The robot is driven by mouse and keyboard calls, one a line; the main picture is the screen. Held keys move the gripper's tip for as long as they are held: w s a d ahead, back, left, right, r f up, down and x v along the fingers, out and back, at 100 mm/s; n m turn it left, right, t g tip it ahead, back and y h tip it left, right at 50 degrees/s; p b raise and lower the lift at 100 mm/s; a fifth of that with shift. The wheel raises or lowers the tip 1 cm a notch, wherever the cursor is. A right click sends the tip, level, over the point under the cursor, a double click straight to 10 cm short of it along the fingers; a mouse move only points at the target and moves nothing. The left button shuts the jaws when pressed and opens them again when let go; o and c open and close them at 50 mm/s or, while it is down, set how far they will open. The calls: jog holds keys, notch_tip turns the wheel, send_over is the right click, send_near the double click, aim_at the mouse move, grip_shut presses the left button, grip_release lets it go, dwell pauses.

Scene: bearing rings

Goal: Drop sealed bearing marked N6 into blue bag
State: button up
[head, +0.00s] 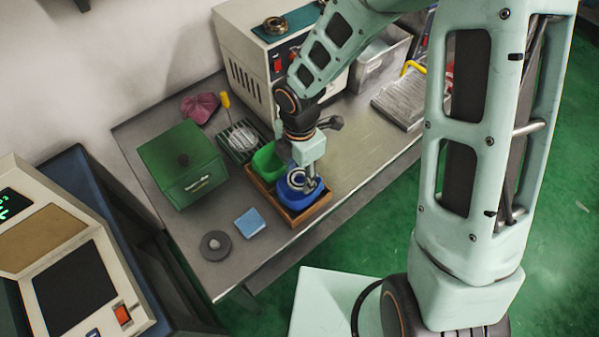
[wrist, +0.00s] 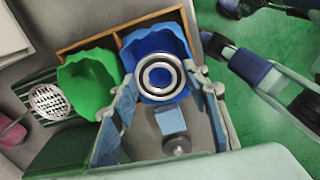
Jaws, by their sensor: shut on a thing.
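A pale metal bearing ring with a dark band (wrist: 142,79) is held between the fingertips of my gripper (wrist: 160,78); no N6 mark is legible on it. The head view also shows the bearing (head: 294,170) at my gripper (head: 306,181). The blue bag (wrist: 150,43) is open, with a wavy rim, and lies behind the bearing in the wrist view. In the head view the blue bag (head: 285,194) is below my gripper, partly hidden by it. The exact height of the bearing over the bag is hard to tell.
A green bag (head: 266,160) stands beside the blue one in a wooden tray (head: 320,209). A green box (head: 181,165), a blue cloth (head: 250,222) and a dark disc (head: 215,245) lie to the left. A beige machine (head: 243,75) stands behind.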

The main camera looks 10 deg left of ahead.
jog(key=shift+f, duration=0.4)
dwell(0.3)
dwell(0.6)
jog(key=o, duration=1.2)
jog(key=shift+r+p, duration=2.45)
jog(key=shift+r, duration=1.55)
